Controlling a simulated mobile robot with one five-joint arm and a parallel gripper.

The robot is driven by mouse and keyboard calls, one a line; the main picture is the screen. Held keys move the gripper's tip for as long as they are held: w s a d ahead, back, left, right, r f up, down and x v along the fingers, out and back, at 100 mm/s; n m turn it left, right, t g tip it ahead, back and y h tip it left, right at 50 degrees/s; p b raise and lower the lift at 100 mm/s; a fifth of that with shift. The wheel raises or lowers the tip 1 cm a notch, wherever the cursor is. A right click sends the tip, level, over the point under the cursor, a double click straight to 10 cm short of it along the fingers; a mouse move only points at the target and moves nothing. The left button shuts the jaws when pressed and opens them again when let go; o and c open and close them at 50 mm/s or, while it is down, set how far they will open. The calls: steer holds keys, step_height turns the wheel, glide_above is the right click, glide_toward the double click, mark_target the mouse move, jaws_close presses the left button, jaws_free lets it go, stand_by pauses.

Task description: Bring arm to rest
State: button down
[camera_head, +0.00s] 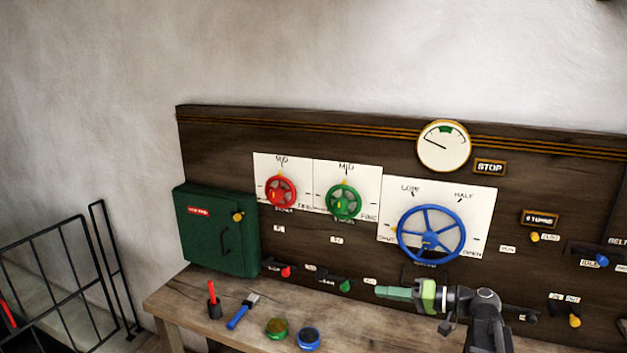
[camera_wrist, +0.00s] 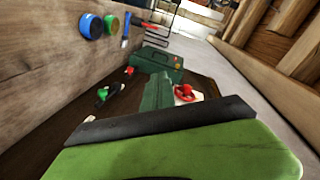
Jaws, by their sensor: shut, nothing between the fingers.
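My gripper (camera_head: 396,293) is in front of the lower part of the dark wooden panel (camera_head: 330,140), at the right of the head view. It points left, its green fingers are together and nothing is held. The fingers also show large in the wrist view (camera_wrist: 165,108). The blue handwheel (camera_head: 431,234) is on the panel above my gripper, apart from it. A small green-knobbed lever (camera_head: 345,286) is just left of the fingertips. I cannot tell how far in front of the panel the gripper is.
The bench (camera_head: 190,303) carries a red-handled tool (camera_head: 213,300), a blue brush (camera_head: 243,311), a green pot (camera_head: 277,328) and a blue pot (camera_head: 308,339). A green box (camera_head: 217,232) is on the panel's left. A black railing (camera_head: 70,280) stands at far left.

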steer(key=s+a+f+n+g+h, duration=0.1)
steer(key=s+a+f+g+h, duration=0.25)
steer(key=a+f, duration=0.35)
steer(key=s+a+f+n+g+h, duration=0.1)
steer(key=s+a+f+g+h, duration=0.2)
steer(key=a+f, duration=0.45)
steer(key=s+d+f+m+h, duration=0.1)
steer(key=s+d+f+h, duration=0.1)
steer(key=d+h, duration=0.2)
steer(key=s+d+f+m+h, duration=0.1)
steer(key=s+d+f+h, duration=0.2)
steer(key=d, duration=0.4)
steer(key=shift+s+m+g+h, duration=0.15)
steer(key=shift+m+g+h, duration=0.15)
steer(key=shift+g+h, duration=0.05)
steer(key=shift+a, duration=0.1)
